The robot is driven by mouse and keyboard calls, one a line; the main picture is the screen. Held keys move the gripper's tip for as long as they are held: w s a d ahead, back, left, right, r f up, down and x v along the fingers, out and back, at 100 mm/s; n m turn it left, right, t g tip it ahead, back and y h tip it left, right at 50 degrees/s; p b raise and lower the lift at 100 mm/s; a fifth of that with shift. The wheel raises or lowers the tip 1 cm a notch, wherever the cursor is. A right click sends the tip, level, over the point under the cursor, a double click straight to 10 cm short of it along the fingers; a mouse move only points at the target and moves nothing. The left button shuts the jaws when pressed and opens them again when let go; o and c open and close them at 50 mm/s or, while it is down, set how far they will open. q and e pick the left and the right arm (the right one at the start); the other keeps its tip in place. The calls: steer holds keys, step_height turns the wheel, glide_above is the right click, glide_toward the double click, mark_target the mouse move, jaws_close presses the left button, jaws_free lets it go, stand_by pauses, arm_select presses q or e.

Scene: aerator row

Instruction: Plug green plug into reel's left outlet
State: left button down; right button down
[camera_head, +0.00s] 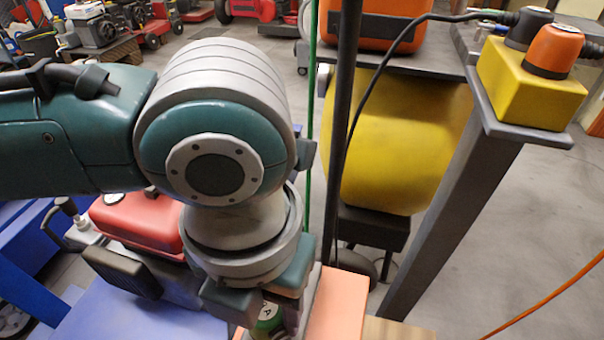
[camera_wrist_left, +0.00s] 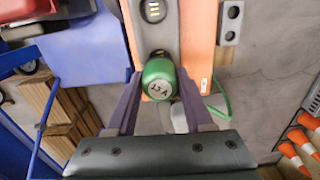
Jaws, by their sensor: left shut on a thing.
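The green plug (camera_wrist_left: 160,76), marked 13 A, is held between the two fingers of my left gripper (camera_wrist_left: 159,88) in the left wrist view. In the head view only part of the plug (camera_head: 267,320) shows, below the gripper (camera_head: 270,300). An orange body (camera_wrist_left: 202,40), which looks like the reel, lies beyond the plug with a grey strip down it. A dark outlet-like fitting (camera_wrist_left: 153,11) shows on that strip, above the plug in the picture. I cannot tell whether the plug touches the strip. My arm hides much of the reel (camera_head: 340,302) in the head view.
A red-lidded machine (camera_head: 140,222) stands left of the gripper. A dark post (camera_head: 343,130) and a thin green line (camera_head: 310,120) rise close on the right. A yellow box (camera_head: 530,88) with capped tops sits on a stand at right. Floor at right is mostly clear.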

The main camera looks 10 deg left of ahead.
arm_select(q)
steer(key=shift+f+b, duration=1.45)
steer(key=shift+f, duration=0.8)
steer(key=shift+c, duration=1)
jaws_free()
